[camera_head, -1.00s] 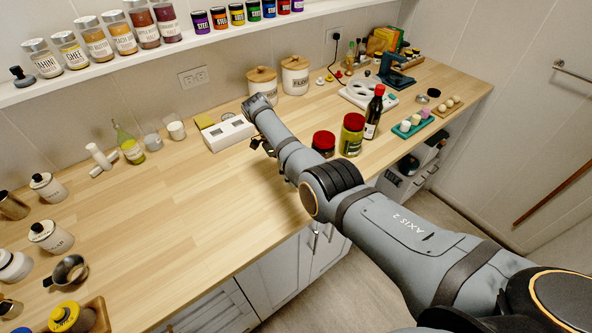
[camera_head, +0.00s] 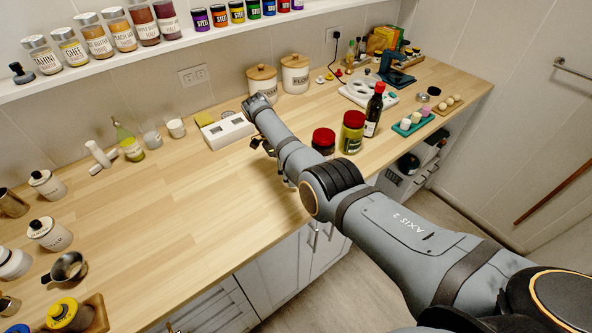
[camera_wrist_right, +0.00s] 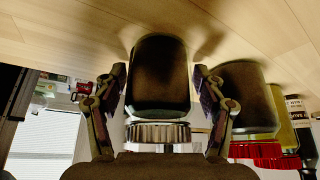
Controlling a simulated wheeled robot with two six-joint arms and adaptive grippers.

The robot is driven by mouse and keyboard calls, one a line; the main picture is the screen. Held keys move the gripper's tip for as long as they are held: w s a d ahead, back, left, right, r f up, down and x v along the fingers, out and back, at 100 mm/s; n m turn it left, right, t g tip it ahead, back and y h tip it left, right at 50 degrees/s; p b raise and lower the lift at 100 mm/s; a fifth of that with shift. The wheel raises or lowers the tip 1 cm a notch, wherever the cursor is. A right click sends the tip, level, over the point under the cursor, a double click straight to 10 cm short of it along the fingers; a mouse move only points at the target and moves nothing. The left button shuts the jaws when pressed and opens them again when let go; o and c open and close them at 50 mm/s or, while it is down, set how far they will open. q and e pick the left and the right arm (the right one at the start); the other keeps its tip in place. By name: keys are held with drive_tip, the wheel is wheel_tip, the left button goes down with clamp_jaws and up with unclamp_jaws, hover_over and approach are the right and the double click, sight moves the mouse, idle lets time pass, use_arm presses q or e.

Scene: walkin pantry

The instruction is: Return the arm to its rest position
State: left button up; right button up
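My right arm (camera_head: 395,225) reaches in from the lower right of the head view and stretches over the counter. Its gripper is mostly hidden there behind the arm. In the right wrist view my right gripper (camera_wrist_right: 160,88) has its two fingers spread on either side of a dark jar (camera_wrist_right: 158,75) with a ribbed silver lid. The fingers look slightly apart from the jar's sides. That view is upside down, and the jar stands on the wooden counter. The arm hides this jar in the head view. My left gripper is in neither view.
A red-lidded jar (camera_head: 323,141), a green jar (camera_head: 352,132) and a dark bottle (camera_head: 374,110) stand right of the arm. The wooden counter (camera_head: 180,220) is clear in the middle left. A spice shelf (camera_head: 120,62) runs above.

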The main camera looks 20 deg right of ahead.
drive_tip(key=shift+o, duration=0.8)
